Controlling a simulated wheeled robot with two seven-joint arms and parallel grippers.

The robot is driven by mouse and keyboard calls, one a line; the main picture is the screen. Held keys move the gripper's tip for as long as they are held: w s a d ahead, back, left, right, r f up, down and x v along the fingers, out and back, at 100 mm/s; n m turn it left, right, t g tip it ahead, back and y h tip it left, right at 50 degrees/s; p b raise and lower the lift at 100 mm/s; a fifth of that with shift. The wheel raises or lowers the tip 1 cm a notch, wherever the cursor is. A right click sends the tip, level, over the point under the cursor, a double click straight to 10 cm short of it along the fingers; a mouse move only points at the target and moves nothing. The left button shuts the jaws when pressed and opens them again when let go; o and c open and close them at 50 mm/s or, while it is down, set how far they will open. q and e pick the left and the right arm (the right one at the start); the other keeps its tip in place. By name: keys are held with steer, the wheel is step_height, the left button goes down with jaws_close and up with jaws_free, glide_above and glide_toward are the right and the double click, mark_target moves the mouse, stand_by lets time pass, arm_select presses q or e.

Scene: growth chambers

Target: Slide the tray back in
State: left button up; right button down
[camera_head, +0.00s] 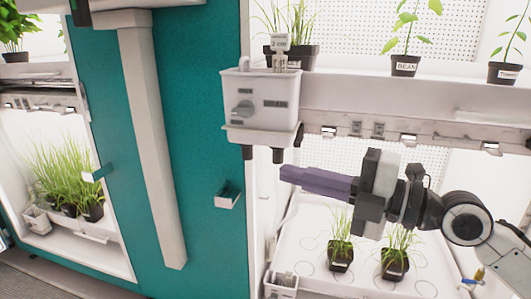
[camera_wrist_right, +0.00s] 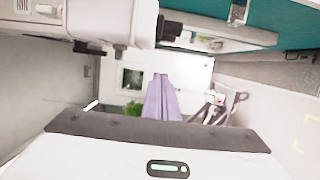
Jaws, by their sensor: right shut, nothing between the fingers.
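The white tray (camera_head: 308,222), marked with rings, is in the lower chamber at the lower right of the head view. Two small black pots with grassy seedlings (camera_head: 341,253) (camera_head: 395,262) stand on it. My right gripper (camera_head: 284,173) comes in from the right, above the tray's back left part in the picture. Its purple fingers are shut together with nothing between them, and they point left. They also show in the right wrist view (camera_wrist_right: 161,76). My right arm hides part of the tray's right side. My left gripper is not in view.
A white control box (camera_head: 262,100) hangs just above my right fingers. The shelf above (camera_head: 350,88) holds labelled potted plants. A teal door panel (camera_head: 205,130) with a small handle (camera_head: 228,196) stands to the left. A small white container (camera_head: 281,287) is at the tray's lower left.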

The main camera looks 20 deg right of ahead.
mark_target(266, 157)
steer(key=w+a+p, duration=0.1)
steer(key=w, duration=0.1)
steer(key=w+a+p, duration=0.1)
steer(key=w, duration=0.2)
steer(key=w+a, duration=0.1)
steer(key=w, duration=0.2)
steer(key=shift+a+p, duration=0.2)
steer(key=shift+p, duration=0.2)
steer(key=shift+w+d, duration=0.3)
steer(key=shift+w, duration=0.15)
steer(key=shift+f, duration=0.1)
